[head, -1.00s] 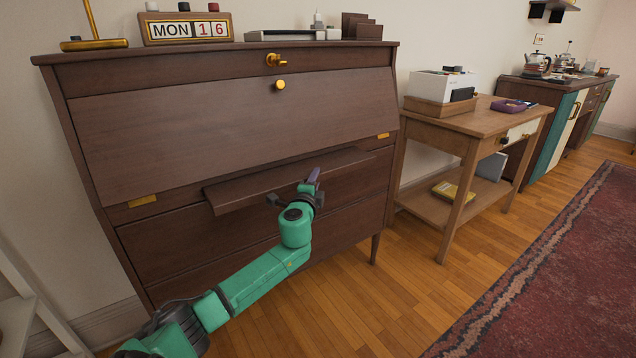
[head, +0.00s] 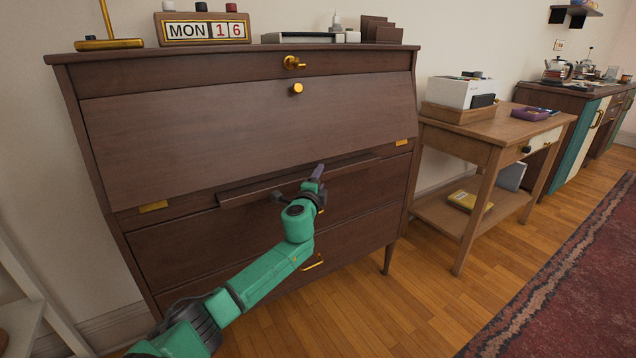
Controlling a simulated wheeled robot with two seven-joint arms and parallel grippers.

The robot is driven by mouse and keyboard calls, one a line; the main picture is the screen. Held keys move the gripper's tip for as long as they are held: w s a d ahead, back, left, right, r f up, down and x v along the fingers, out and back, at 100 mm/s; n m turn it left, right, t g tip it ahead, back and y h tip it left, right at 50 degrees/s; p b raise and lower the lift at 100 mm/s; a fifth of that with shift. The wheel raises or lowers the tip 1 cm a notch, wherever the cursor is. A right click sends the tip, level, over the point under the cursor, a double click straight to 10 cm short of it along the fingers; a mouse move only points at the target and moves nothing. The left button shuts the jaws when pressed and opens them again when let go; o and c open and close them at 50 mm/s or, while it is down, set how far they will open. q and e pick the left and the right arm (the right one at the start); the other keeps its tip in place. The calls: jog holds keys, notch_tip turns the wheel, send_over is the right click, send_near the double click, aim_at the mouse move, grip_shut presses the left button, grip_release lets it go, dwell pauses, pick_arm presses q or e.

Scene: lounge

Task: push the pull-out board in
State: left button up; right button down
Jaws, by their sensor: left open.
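The pull-out board (head: 248,192) is a thin dark brown board under the slanted front of the wooden secretary desk (head: 240,130). It sticks out only a little from the desk front. My left gripper (head: 298,184) is open, with its fingers spread along the board's front edge near the middle. One finger is at the edge and the other reaches up past it. I cannot tell whether they touch the board. My right gripper is not in view.
A calendar block (head: 204,29), a brass stand (head: 108,42) and letter holders (head: 382,30) stand on the desk top. A side table (head: 490,130) stands to the right. Wooden floor (head: 400,300) is free in front, beside a red rug (head: 580,270).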

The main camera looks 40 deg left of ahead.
pick_arm(q)
jog(key=p+v, duration=0.1)
jog(key=v, duration=0.2)
jog(key=shift+s+d, duration=0.25)
jog(key=shift+s, duration=0.1)
jog(key=p+v, duration=0.1)
jog(key=v, duration=0.9)
jog(key=shift+s, duration=0.35)
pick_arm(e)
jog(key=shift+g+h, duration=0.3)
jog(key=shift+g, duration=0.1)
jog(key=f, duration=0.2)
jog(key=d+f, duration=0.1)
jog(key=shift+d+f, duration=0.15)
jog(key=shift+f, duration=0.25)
pick_arm(q)
jog(key=shift+d+f, duration=0.1)
jog(key=shift+d, duration=0.05)
